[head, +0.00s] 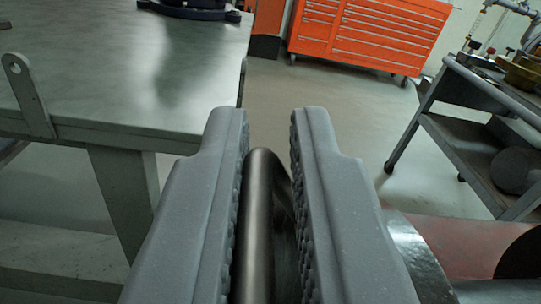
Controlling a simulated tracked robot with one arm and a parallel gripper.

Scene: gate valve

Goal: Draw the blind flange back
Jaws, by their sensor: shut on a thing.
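My gripper (270,135) reaches forward from the bottom of the view, with one grey, ribbed-pad finger on each side. It is shut on a dark, rounded metal bar (259,210), which bends over at its top like a handle. The bar's lower part runs out of the picture, and the fingers hide some of it. A shiny, dark curved metal edge (418,258) shows just right of the right finger. It may be the rim of the blind flange, but the fingers and frame edge hide too much to tell.
A grey metal table (140,75) with a leg fills the left. A red surface (455,240) with a dark round shape lies at lower right. A dark cart (475,150) stands at right. An orange drawer cabinet (365,32) is at the back. Open floor (330,105) lies between.

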